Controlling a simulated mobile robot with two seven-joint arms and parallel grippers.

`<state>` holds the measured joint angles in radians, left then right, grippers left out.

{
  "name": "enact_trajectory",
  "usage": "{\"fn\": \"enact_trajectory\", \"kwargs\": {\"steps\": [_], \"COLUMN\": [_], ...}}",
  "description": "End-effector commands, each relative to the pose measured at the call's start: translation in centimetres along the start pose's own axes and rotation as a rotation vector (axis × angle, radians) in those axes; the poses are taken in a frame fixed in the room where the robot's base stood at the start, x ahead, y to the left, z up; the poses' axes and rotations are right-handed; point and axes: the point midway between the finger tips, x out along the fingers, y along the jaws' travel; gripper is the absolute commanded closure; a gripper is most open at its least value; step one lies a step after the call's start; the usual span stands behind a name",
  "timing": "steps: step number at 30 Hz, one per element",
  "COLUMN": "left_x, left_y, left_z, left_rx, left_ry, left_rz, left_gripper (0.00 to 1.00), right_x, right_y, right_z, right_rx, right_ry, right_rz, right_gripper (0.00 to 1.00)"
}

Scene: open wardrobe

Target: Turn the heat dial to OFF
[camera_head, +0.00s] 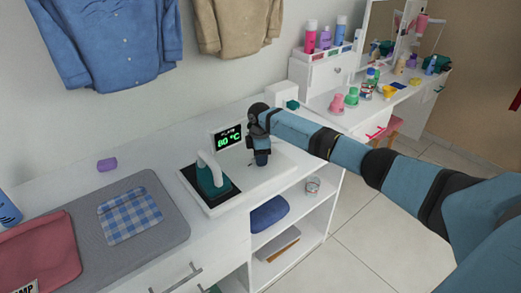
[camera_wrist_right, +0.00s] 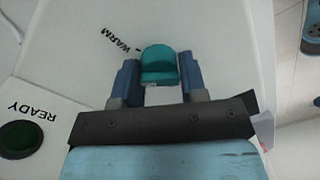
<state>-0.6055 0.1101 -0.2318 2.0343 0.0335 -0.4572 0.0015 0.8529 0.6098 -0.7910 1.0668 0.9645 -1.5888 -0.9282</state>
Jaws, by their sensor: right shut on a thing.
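The heat dial (camera_wrist_right: 158,62) is a teal knob on a white panel, seen in the right wrist view. My right gripper (camera_wrist_right: 158,78) is shut on it, with one blue finger on each side. The word WARM (camera_wrist_right: 120,41) is printed beside the dial, with a short mark near the knob; no OFF label is visible. In the head view my right gripper (camera_head: 261,158) points down at the white station and hides the dial. The display (camera_head: 229,138) reads 80 °C in green. My left gripper is not in view.
A teal iron (camera_head: 211,181) with a white handle stands on its dark pad, left of the gripper. A dark green READY lamp (camera_wrist_right: 20,140) lies near the gripper. A grey mat (camera_head: 165,215) with folded cloths lies further left. Open shelves (camera_head: 290,237) are below.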

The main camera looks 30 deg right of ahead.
Motion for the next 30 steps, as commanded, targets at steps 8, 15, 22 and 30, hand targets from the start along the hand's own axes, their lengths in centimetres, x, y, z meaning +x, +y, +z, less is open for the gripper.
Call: {"fn": "enact_trajectory", "kwargs": {"steps": [8,15,22,30], "left_x": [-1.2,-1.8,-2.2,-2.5], "left_y": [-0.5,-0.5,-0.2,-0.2], "left_z": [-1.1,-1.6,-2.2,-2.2], "left_rx": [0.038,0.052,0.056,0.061], "left_ry": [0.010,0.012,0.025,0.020], "left_rz": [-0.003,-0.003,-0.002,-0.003], "left_gripper": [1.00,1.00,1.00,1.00], "right_x": [-0.5,-0.4,-0.4,-0.4], "right_y": [0.1,0.1,0.0,0.0], "right_z": [0.0,0.0,0.0,-0.1], "right_rx": [-0.258,-0.487,-0.705,-0.962], "right_ry": [-0.014,-0.029,-0.041,-0.058], "right_rz": [0.003,0.005,0.006,0.007], "right_gripper": [0.85,0.85,0.85,0.85]}}
